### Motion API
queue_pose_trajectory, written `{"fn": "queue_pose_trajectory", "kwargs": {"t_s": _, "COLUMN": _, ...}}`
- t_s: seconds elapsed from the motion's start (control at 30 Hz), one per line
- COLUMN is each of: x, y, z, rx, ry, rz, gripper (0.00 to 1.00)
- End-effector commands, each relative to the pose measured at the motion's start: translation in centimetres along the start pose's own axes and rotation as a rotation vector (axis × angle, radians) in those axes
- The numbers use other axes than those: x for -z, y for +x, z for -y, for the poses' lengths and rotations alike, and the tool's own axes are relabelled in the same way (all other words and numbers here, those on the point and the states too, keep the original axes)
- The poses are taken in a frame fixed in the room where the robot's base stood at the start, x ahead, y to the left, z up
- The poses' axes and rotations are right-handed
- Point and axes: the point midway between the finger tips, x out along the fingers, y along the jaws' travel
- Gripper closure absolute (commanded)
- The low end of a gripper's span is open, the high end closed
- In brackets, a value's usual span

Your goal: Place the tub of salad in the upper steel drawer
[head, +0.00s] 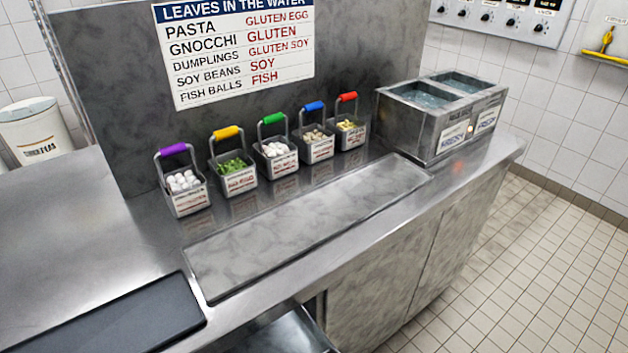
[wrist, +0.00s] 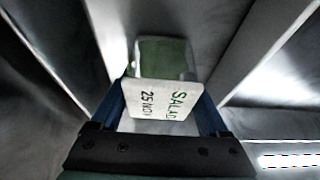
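The tub of salad (wrist: 163,58) shows in the wrist view, with green contents and a pale label (wrist: 163,101) reading SALAD and 25 NOV. My gripper (wrist: 165,95) has its blue fingers on both sides of the tub and appears shut on it. Steel walls stand to the left and right of the tub, like the inside of a drawer (wrist: 245,50). I cannot tell whether the tub touches a floor below. In the head view, part of an open steel drawer (head: 275,335) shows at the bottom edge, below the counter. My gripper and the tub are out of that view.
The steel counter (head: 70,240) carries a dark tray (head: 110,320), several small baskets with coloured handles, including a purple one (head: 187,195), and a two-well water bath (head: 430,125). A recessed grey panel (head: 300,235) lies along the front. The tiled floor (head: 530,270) at right is clear.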

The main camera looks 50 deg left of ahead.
Motion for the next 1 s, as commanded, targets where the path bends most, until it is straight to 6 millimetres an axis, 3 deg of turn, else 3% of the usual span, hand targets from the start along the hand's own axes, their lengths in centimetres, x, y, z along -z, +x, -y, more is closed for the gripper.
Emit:
{"fn": "queue_pose_trajectory", "kwargs": {"t_s": 0.03, "x": 0.0, "y": 0.0, "z": 0.0, "rx": 0.0, "ry": 0.0, "rz": 0.0, "gripper": 0.12}}
{"fn": "queue_pose_trajectory", "kwargs": {"t_s": 0.1, "x": 0.0, "y": 0.0, "z": 0.0, "rx": 0.0, "ry": 0.0, "rz": 0.0, "gripper": 0.0}}
{"fn": "queue_pose_trajectory", "kwargs": {"t_s": 0.47, "x": 0.2, "y": -0.9, "z": 0.0, "rx": 0.0, "ry": 0.0, "rz": 0.0, "gripper": 0.0}}
{"fn": "queue_pose_trajectory", "kwargs": {"t_s": 1.0, "x": 0.2, "y": -10.9, "z": 0.0, "rx": 0.0, "ry": 0.002, "rz": -0.001, "gripper": 0.0}}
